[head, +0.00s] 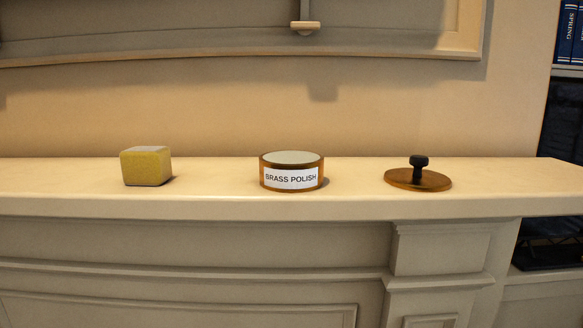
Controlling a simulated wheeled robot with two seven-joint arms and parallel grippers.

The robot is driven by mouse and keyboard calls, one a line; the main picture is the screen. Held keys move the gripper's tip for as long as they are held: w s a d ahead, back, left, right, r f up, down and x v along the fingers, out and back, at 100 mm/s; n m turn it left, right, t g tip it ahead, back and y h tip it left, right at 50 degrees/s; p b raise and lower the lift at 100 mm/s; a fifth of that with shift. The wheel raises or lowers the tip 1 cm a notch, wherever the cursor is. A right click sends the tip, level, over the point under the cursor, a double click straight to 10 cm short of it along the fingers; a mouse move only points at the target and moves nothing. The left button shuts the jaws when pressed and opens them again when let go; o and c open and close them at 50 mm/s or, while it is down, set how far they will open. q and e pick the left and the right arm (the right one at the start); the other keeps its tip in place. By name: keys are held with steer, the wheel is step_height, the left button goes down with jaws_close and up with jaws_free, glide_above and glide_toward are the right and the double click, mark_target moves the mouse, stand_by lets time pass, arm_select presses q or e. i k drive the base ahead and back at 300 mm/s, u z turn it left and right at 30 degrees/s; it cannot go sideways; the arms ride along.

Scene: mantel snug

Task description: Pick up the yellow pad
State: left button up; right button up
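The yellow pad (146,167) is a small block with a yellow front and a greyish top. It sits on the left part of the cream mantel shelf (215,205), close to the front edge. Nothing touches it. Neither of my grippers shows in the head view.
A round tin labelled "BRASS POLISH" (291,172) stands right of the pad. A round brown lid with a black knob (419,175) lies further right. The shelf between them is clear. A wall rises behind, with a framed panel (240,45) above. Books (569,35) stand at the far right.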

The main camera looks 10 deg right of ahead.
mark_target(140, 165)
steer(key=z, duration=1.95)
steer(key=k, duration=0.4)
steer(key=u, duration=1.05)
